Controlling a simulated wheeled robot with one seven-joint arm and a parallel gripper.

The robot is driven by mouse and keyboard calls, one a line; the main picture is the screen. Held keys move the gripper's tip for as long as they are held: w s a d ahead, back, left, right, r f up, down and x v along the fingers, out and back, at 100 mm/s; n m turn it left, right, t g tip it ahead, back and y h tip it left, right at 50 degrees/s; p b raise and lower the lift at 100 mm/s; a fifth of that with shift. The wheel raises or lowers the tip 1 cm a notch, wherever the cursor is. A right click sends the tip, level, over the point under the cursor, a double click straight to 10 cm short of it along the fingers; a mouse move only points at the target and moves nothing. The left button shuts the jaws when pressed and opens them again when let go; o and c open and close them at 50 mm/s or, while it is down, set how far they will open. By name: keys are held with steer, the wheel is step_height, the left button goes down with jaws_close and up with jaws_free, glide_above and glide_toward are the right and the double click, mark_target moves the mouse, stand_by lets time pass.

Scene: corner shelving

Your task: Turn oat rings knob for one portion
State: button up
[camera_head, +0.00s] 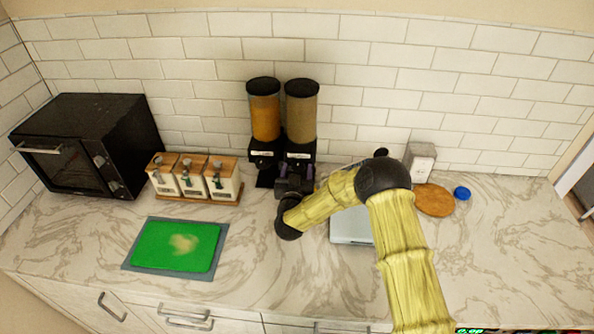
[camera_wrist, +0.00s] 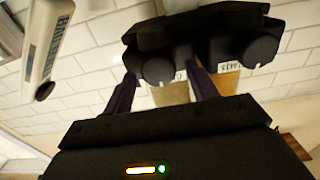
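Two cereal dispensers stand against the wall in the head view. The left one (camera_head: 264,112) holds orange contents and the right one (camera_head: 301,112) tan contents. Their small labels are not legible, so I cannot confirm by text which holds oat rings. My gripper (camera_head: 296,173) is in front of the right dispenser's base. The wrist view looks upside down. There, a round black knob (camera_wrist: 159,71) shows between the two purple fingertips of my gripper (camera_wrist: 162,70), with gaps on both sides. A second knob (camera_wrist: 259,51) lies outside the fingers. Whether the fingers touch the knob is unclear.
Canisters on a wooden stand (camera_head: 200,178) and a black oven (camera_head: 85,145) are to the left. A green board (camera_head: 175,247) lies in front. A grey flat object (camera_head: 350,230) lies partly behind my arm. A box (camera_head: 420,158), round wooden board (camera_head: 434,200) and blue lid (camera_head: 462,193) are right.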

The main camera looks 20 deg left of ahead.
steer(key=c, duration=0.9)
steer(key=shift+f+m+b, duration=0.1)
steer(key=shift+m+b, duration=0.3)
steer(key=shift+b, duration=0.3)
steer(key=m+b, duration=0.1)
steer(key=b, duration=0.1)
steer(key=m+b, duration=0.2)
steer(key=b, duration=0.1)
steer(key=shift+d+f, duration=0.1)
steer(key=shift+f, duration=0.15)
steer(key=m+b, duration=0.4)
steer(key=b, duration=0.3)
steer(key=shift+m, duration=0.4)
steer(key=m+b, duration=0.6)
steer(key=b, duration=0.3)
steer(key=shift+d+f+b, duration=0.1)
steer(key=shift+d+b, duration=0.05)
steer(key=shift+b, duration=0.2)
steer(key=m+b, duration=0.3)
steer(key=shift+b, duration=0.35)
steer(key=shift+r+m, duration=0.2)
steer(key=shift+m, duration=0.1)
